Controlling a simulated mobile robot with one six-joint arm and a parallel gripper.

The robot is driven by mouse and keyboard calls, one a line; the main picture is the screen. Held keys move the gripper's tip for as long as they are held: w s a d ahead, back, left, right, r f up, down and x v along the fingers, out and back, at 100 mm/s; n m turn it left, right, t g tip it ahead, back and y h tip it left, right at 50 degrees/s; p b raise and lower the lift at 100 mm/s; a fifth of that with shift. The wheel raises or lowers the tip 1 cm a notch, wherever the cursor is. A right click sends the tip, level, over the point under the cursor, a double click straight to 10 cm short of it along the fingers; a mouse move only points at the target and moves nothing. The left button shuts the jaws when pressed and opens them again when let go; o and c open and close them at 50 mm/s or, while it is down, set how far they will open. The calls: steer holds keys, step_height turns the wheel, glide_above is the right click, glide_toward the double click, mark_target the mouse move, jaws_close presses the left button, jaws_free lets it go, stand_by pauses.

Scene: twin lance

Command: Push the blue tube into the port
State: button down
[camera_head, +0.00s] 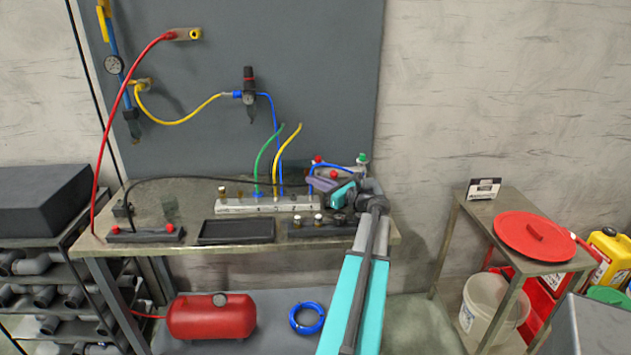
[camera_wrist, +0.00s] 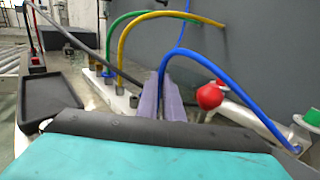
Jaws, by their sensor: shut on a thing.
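The blue tube (camera_wrist: 203,57) rises from between the purple fingers of my gripper (camera_wrist: 172,98), arcs over and runs down to the right in the wrist view. In the head view its arc (camera_head: 326,164) shows above my gripper (camera_head: 316,185). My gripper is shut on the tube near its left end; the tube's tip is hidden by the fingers. The pale manifold block (camera_head: 237,208) with several fittings lies left of my gripper; its bar (camera_wrist: 103,85) also shows in the wrist view. I cannot tell which port is free or whether the tip touches one.
A green tube (camera_head: 266,157) and a yellow tube (camera_head: 286,145) stand up from the manifold. A red knob (camera_wrist: 210,96) is close right of the fingers. A black tray (camera_head: 237,231) lies on the bench's front. A dark cable (camera_wrist: 66,36) crosses behind.

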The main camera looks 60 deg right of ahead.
steer(key=shift+f, duration=0.15)
steer(key=c, duration=1.8)
jaws_free()
steer(key=shift+c, duration=0.2)
steer(key=shift+s, duration=0.1)
steer(key=s+a+b, duration=0.2)
steer(key=s, duration=1.1)
steer(key=shift+s+a, duration=0.2)
steer(key=shift+s, duration=0.05)
